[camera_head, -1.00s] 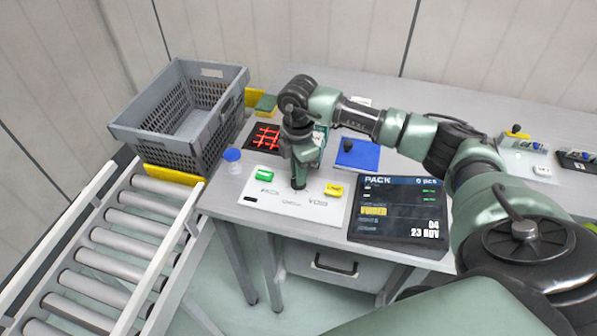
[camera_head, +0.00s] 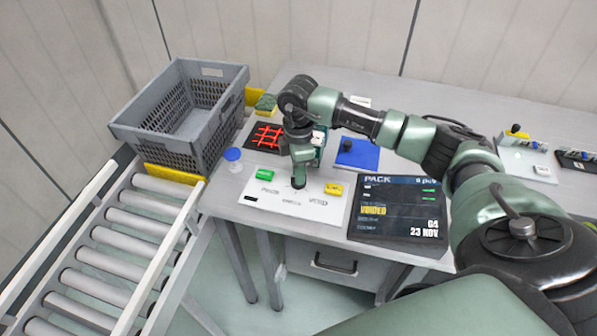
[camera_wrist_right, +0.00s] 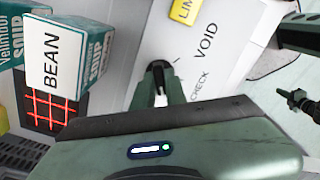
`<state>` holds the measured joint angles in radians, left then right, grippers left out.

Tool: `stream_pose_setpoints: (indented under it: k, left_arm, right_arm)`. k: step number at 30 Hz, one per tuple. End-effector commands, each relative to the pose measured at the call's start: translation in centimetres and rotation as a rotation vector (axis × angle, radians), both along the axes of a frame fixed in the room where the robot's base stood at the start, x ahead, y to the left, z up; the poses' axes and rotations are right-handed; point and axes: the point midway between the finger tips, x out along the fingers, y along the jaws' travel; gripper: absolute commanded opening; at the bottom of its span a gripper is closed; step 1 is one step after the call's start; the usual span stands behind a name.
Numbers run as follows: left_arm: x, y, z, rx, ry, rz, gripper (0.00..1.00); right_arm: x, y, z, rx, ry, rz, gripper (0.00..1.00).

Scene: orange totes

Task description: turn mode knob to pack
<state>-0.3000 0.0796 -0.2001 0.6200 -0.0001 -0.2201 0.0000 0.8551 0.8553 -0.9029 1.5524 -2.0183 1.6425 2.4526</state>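The white control panel (camera_head: 265,203) lies at the table's front edge. It has a green button (camera_head: 265,174), a yellow button (camera_head: 333,189) and printed labels, with VOID and CHECK readable in the right wrist view. My right gripper (camera_head: 298,184) points down onto the panel's middle, between the two buttons. In the right wrist view its dark fingertips (camera_wrist_right: 160,78) are close together at the panel beside the labels. The mode knob is hidden by the fingers, so I cannot tell its setting or whether it is gripped. My left gripper is not in view.
A dark display (camera_head: 400,210) headed PACK stands right of the panel. A blue pad (camera_head: 357,154), a red-gridded black square (camera_head: 265,136) and a blue-capped item (camera_head: 232,156) are nearby. A grey crate (camera_head: 160,143) and roller conveyor (camera_head: 110,238) are at left. BEAN-labelled box (camera_wrist_right: 55,60) is close to the gripper.

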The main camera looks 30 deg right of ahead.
Motion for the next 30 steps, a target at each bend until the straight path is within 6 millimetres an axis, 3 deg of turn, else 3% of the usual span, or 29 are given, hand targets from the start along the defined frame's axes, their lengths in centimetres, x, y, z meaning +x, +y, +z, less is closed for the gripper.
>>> stream_pose_setpoints:
  k: [1, 3, 14, 24, 30]
  left_arm:
    - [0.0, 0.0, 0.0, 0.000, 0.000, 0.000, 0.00]
    - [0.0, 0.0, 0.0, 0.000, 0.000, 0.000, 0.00]
    - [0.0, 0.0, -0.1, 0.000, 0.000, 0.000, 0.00]
    - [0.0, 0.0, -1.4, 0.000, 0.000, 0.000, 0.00]
    - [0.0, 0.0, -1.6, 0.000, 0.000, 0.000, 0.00]
  right_arm:
    - [0.3, -0.3, 0.4, -0.003, -0.010, -0.007, 0.24]
    - [0.2, -0.2, 0.3, -0.002, -0.008, -0.006, 0.35]
    - [0.1, -0.1, 0.6, 0.000, -0.005, -0.001, 0.35]
    - [0.2, -0.2, 5.9, 0.000, -0.009, -0.004, 0.35]
    - [0.1, -0.2, 7.8, -0.001, -0.005, -0.004, 0.35]
